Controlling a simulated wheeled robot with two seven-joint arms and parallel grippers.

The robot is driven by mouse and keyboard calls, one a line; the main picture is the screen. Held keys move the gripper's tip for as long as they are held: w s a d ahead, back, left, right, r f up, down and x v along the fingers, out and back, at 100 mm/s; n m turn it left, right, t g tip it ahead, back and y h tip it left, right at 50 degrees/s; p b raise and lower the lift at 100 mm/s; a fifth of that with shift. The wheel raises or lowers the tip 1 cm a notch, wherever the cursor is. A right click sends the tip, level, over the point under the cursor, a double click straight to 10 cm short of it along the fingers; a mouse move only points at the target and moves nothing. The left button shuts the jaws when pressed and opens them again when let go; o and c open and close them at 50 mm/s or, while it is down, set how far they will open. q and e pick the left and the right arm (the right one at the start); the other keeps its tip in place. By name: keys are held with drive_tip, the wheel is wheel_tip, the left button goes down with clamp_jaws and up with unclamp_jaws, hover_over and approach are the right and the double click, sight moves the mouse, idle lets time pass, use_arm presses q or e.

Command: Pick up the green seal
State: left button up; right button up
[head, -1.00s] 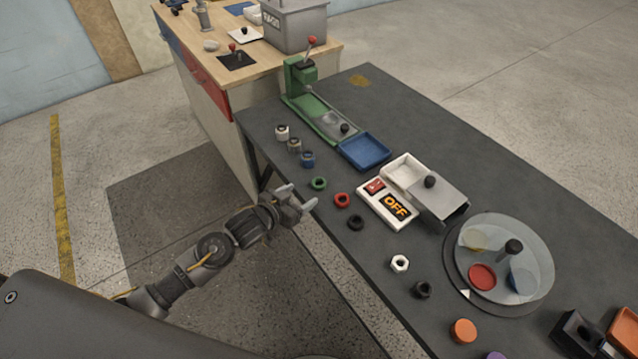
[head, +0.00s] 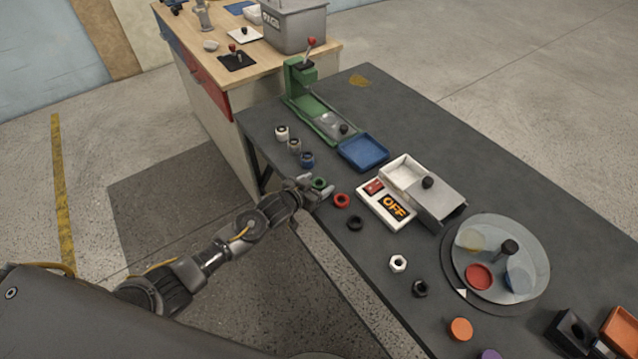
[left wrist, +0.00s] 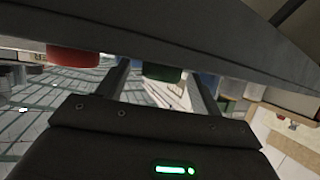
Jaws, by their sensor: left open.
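The green seal (head: 319,183), a small ring, lies near the left edge of the dark table (head: 420,130). My left gripper (head: 317,186) is open at that edge, with its fingertips on either side of the seal in the head view. In the left wrist view the green seal (left wrist: 163,73) shows between the two open fingers (left wrist: 161,84), partly cut off by the table edge. I cannot tell whether the fingers touch it. My right gripper is out of view.
A red ring (head: 341,200) and a black ring (head: 355,223) lie close by on one side, a blue ring-like piece (head: 307,160) on the other.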

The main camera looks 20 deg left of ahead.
sight(316, 185)
use_arm(q)
drive_tip(key=c, duration=1.1)
drive_tip(key=shift+o, duration=0.2)
drive_tip(key=shift+r, duration=0.1)
drive_tip(key=shift+r, duration=0.25)
wheel_tip(316, 185, up, 2)
drive_tip(key=shift+r, duration=0.15)
drive_tip(key=s+a+r+b, duration=0.1)
drive_tip(key=s+a+r, duration=0.4)
drive_tip(key=a+r, duration=0.5)
drive_tip(key=a, duration=0.3)
drive_tip(key=shift+b, duration=0.35)
